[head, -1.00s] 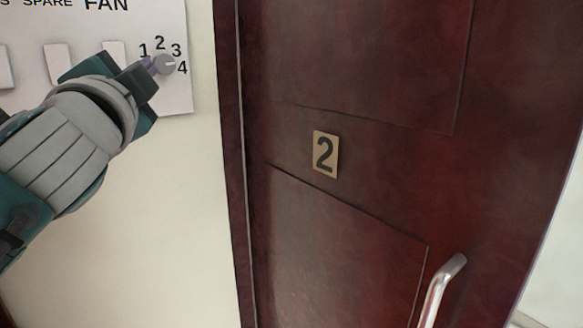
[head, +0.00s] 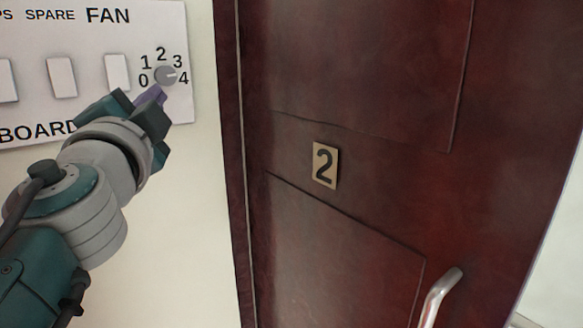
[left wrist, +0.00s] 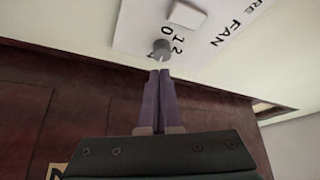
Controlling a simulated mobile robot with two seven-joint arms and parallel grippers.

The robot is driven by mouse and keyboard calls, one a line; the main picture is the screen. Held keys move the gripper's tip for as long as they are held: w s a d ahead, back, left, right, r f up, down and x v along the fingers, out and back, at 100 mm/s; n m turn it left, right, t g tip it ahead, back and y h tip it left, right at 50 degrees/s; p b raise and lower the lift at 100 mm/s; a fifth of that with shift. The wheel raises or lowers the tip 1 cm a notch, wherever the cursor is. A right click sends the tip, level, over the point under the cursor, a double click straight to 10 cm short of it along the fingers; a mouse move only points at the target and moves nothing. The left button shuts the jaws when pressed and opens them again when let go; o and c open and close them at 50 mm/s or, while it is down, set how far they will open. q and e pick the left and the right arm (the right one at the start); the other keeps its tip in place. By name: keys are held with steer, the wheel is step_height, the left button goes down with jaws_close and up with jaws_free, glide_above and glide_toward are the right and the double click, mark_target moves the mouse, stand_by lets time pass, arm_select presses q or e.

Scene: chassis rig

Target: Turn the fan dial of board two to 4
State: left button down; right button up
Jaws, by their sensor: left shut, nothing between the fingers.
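The fan dial (head: 165,76) is a small grey knob on the white board (head: 100,50), under the word FAN, ringed by the numbers 0 to 4. Its light mark appears to point right, towards the 4. My left gripper (head: 154,94) is just below and left of the dial, its purple fingers shut and empty. In the left wrist view the dial (left wrist: 162,48) shows just beyond the closed fingertips (left wrist: 159,74), seemingly with a small gap. The board's number after the word BOARD is hidden behind my gripper. My right gripper is out of view.
White switches (head: 61,77) sit in a row left of the dial. A dark red door (head: 350,220) with a 2 plate (head: 325,166) and a metal handle (head: 440,295) stands to the right. Bare wall (head: 190,230) lies below the board.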

mark_target(165, 76)
arm_select(q)
steer(key=w+a+b, duration=0.3)
steer(key=w, duration=0.2)
steer(key=shift+w+a, duration=0.4)
steer(key=shift+w+d+r, duration=0.15)
steer(key=shift+d+r, duration=0.15)
steer(key=shift+d, duration=0.05)
stand_by(0.8)
